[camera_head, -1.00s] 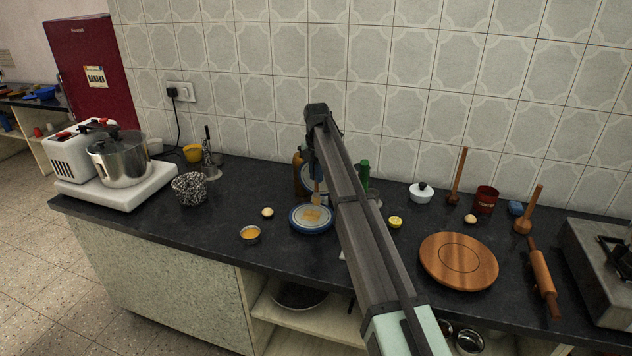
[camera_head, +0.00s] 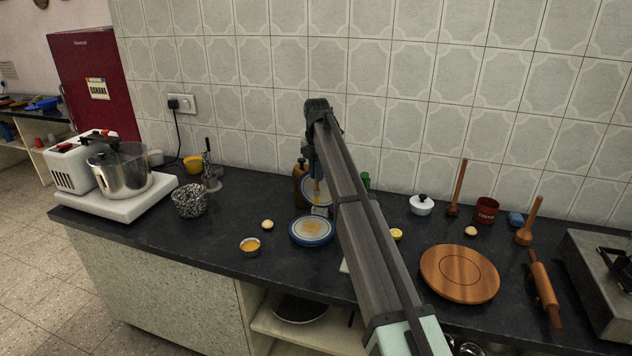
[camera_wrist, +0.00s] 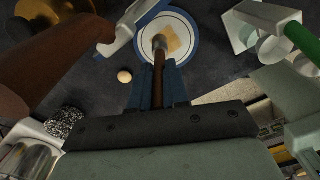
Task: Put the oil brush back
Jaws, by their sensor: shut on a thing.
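My gripper (camera_head: 314,172) is shut on the oil brush (camera_head: 318,190), and its blue fingers close around the brown handle. In the wrist view, the brush (camera_wrist: 159,45) sticks out beyond the fingers (camera_wrist: 158,75) with its head pointing away. The brush head shows against a blue-rimmed white plate (camera_wrist: 198,42) with an orange-brown patch on it. In the head view, that plate (camera_head: 297,238) lies on the counter below my gripper. A small metal bowl with orange liquid (camera_head: 250,245) stands to its front left. My arm hides part of the counter to the right.
An egg (camera_head: 267,225) lies left of the plate. A wooden board (camera_head: 459,274) and rolling pin (camera_head: 545,290) lie at right. The left front counter is fairly clear.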

